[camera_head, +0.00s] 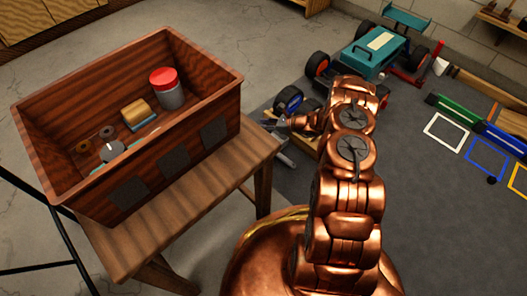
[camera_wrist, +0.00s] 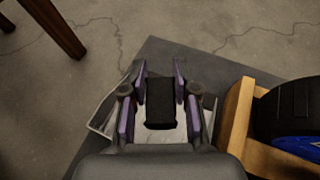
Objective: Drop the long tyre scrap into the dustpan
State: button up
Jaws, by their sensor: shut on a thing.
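My gripper (camera_wrist: 152,85) is shut on a black block-like piece, the tyre scrap (camera_wrist: 160,102), which sits between its two purple-sided fingers in the wrist view. A pale metallic tray, which looks like the dustpan (camera_wrist: 101,117), lies below the fingers and the scrap. Much of the tray is hidden by my gripper, and the gap between scrap and tray is hard to judge. In the head view my gripper (camera_head: 277,125) is small, near the mat's left edge. The scrap cannot be made out there.
A wooden block (camera_wrist: 237,125) and a black tyre with a blue rim (camera_wrist: 292,130) stand close on the right in the wrist view. A wooden crate (camera_head: 225,85) on a bench (camera_head: 185,220) is to the left. A teal racecar (camera_head: 375,52) is behind on the grey mat (camera_head: 420,210).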

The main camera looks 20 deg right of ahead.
jog(key=shift+f+b, duration=0.3)
jog(key=shift+f, duration=0.9)
jog(key=o, duration=0.9)
jog(key=shift+r, duration=0.1)
jog(key=v, duration=1.2)
